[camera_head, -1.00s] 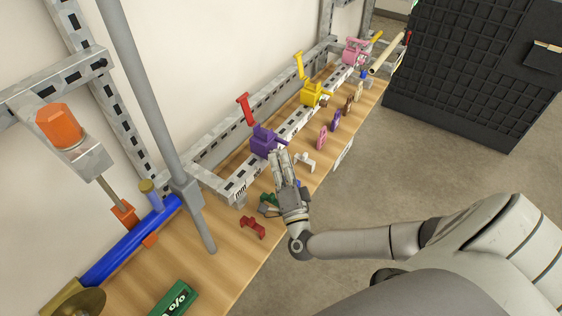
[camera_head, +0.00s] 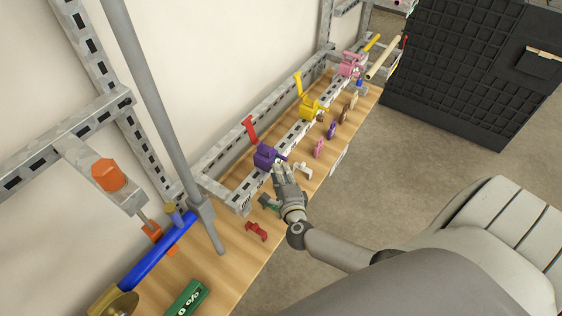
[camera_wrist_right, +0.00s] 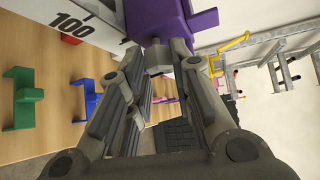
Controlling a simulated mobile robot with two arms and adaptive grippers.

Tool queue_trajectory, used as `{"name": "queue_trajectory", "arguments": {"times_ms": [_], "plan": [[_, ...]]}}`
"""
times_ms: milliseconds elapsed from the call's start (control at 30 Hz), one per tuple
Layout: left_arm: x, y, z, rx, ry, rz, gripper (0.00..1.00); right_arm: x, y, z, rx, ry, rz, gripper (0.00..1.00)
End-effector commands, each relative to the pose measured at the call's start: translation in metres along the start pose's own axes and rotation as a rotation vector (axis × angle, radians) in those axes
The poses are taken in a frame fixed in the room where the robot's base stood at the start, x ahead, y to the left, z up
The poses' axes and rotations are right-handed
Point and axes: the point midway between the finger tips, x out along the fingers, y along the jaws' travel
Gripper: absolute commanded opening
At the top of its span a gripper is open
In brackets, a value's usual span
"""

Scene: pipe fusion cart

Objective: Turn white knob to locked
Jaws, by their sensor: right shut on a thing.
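The white knob (camera_wrist_right: 158,58) shows pale grey in the right wrist view, just below a purple valve block (camera_wrist_right: 165,20). My right gripper (camera_wrist_right: 156,62) has one finger on each side of the knob and is shut on it. In the head view my right gripper (camera_head: 280,170) is at the near side of the purple valve block (camera_head: 265,155), and its fingers hide the knob. Any lock marking is not readable. My left gripper is not in view.
Yellow (camera_head: 309,106) and pink (camera_head: 350,66) valves stand farther along the metal rail. Loose red (camera_head: 256,231), white (camera_head: 303,169) and pink (camera_head: 319,148) pieces lie on the wooden table (camera_head: 235,265). A grey pole (camera_head: 160,110) rises at the left.

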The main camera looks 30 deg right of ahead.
Motion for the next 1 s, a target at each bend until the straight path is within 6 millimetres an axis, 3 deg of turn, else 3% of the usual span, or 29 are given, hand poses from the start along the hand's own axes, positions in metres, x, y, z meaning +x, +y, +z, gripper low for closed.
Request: {"name": "queue_trajectory", "arguments": {"times_ms": [33,300,833,867,1000], "plan": [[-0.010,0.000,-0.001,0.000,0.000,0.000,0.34,-0.002,-0.004,0.000,0.020,0.002,0.022,0.00],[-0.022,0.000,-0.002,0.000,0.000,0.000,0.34,0.000,-0.003,0.000,0.088,0.000,0.087,0.00],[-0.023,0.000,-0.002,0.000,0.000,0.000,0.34,0.000,-0.001,0.000,0.101,-0.001,0.104,0.00],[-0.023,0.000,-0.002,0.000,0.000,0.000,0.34,0.000,-0.001,0.000,0.101,-0.001,0.104,0.23],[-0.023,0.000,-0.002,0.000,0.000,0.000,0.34,0.000,-0.001,0.000,0.101,-0.001,0.103,0.41]]}}
